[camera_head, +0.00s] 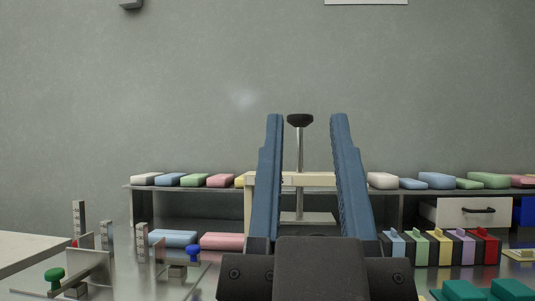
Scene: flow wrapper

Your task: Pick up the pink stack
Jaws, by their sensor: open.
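My gripper (308,120) rises in the middle foreground, its two long blue fingers open and apart, with no object held between them. A pink block (222,241) lies on the lower level left of my gripper, its right end hidden behind the gripper. Another pink piece (220,181) lies in the row on the raised shelf, left of the left finger. A third pink piece (524,181) is at the far right end of that shelf. I cannot tell which of these is the pink stack, or whether any is stacked.
A black-knobbed post on a cream frame (249,205) stands behind the fingers. White, blue and green blocks line the shelf (160,188). Colored holders (440,248) and teal blocks (487,289) are at right. A metal fixture with green (53,276) and blue knobs (194,251) is at left.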

